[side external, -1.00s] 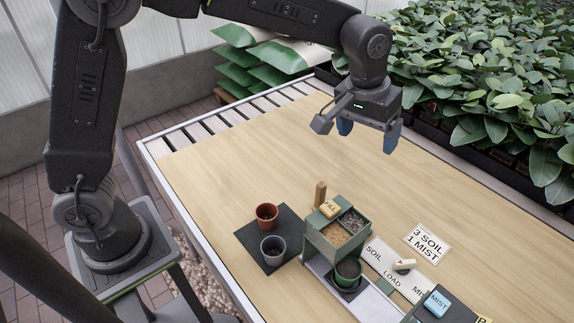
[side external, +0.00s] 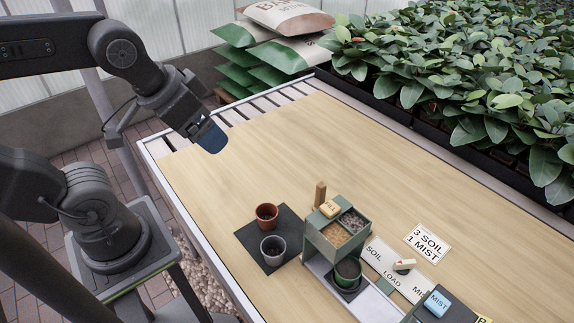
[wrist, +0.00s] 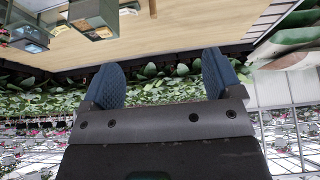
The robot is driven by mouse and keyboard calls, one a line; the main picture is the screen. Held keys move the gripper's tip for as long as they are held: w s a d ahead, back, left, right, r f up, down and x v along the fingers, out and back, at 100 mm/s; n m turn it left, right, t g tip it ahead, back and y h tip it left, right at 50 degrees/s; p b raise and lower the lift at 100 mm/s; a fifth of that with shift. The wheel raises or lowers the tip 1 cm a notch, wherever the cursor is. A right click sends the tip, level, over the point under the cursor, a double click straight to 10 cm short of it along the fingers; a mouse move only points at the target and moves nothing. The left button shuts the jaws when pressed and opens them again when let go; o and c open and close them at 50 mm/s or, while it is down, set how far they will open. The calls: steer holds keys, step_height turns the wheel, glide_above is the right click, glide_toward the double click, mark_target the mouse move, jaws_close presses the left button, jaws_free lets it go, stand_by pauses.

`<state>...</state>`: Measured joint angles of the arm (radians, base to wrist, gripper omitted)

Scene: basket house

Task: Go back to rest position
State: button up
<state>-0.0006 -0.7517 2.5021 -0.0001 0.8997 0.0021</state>
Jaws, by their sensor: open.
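My gripper (side external: 211,138) is at the left end of the table, above the table's left edge and well away from the objects on it. In the wrist view my gripper (wrist: 158,78) has its two blue fingers spread apart with nothing between them. In the side view the fingers overlap, so the gap is hidden there.
A dark mat (side external: 252,226) holds a terracotta pot (side external: 266,213) and a grey pot (side external: 272,247). A divided soil box (side external: 322,239) stands beside it, with a dark green pot (side external: 347,270) in front. A blue MIST block (side external: 437,301) sits at lower right. Leafy plants (side external: 480,75) line the back. The table's middle (side external: 300,140) is clear.

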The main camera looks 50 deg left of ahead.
steer(key=w+d+r+m+g, duration=0.1)
steer(key=w+d+r, duration=0.1)
steer(key=w, duration=0.4)
steer(key=w+d+r+m+g, duration=0.1)
steer(key=w+d+r, duration=0.15)
steer(key=w, duration=0.25)
steer(key=m+g+y, duration=0.1)
steer(key=m+g, duration=0.4)
glide_above(406, 261)
step_height(406, 261, down, 28)
steer(key=shift+f, duration=0.1)
steer(key=shift+f+g, duration=0.3)
steer(key=shift+f, duration=4.25)
steer(key=c, duration=1.4)
